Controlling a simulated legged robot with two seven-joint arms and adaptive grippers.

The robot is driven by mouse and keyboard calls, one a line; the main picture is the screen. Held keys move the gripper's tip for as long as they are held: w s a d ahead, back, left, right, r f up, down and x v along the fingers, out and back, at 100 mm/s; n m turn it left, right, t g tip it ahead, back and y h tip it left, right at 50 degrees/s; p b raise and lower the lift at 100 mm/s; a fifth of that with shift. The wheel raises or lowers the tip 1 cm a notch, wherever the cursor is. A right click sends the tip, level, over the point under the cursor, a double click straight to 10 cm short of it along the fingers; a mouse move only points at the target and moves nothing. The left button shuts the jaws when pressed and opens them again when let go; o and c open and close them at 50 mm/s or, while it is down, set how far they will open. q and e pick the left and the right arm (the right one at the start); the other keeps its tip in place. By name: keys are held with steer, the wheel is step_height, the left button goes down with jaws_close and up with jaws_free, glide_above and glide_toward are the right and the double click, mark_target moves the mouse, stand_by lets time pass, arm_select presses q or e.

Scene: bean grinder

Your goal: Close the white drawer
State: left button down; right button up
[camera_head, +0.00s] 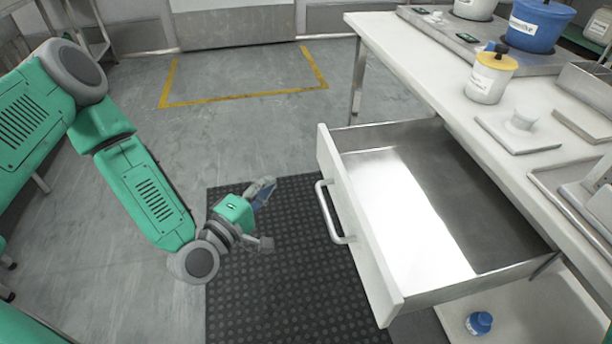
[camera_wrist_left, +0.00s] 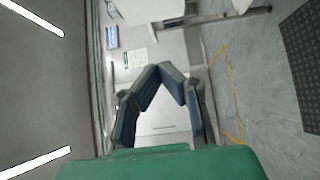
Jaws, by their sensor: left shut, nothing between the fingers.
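The white drawer (camera_head: 361,225) is pulled far out of the white table, and its empty metal inside shows. Its front panel faces left, with a metal bar handle (camera_head: 326,211) on it. My left gripper (camera_head: 265,190) is left of the handle, apart from it, above the dark mat. Its fingers are shut with nothing between them. In the left wrist view the fingertips (camera_wrist_left: 161,68) come together, and the drawer cannot be made out there. My right gripper is not in view.
The white table (camera_head: 425,65) carries a blue pot (camera_head: 537,27), a white jar with a yellow lid (camera_head: 488,78) and metal trays. A small blue-capped bottle (camera_head: 478,323) is on the lower shelf. The dark mat (camera_head: 285,290) and the floor left of the drawer are clear.

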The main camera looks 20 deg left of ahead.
mark_target(321, 151)
arm_select(q)
steer(key=w+d+b, duration=0.1)
steer(key=w, duration=0.2)
steer(key=w+d+b, duration=0.1)
steer(key=w+d, duration=0.1)
steer(key=w, duration=0.2)
steer(key=w+d, duration=0.2)
steer(key=w, duration=0.2)
steer(key=shift+w+d+b, duration=0.1)
steer(key=shift+w+b, duration=0.1)
steer(key=shift+b, duration=0.2)
steer(key=shift+d+r, duration=0.1)
steer(key=shift+d, duration=0.3)
steer(key=shift+d, duration=0.1)
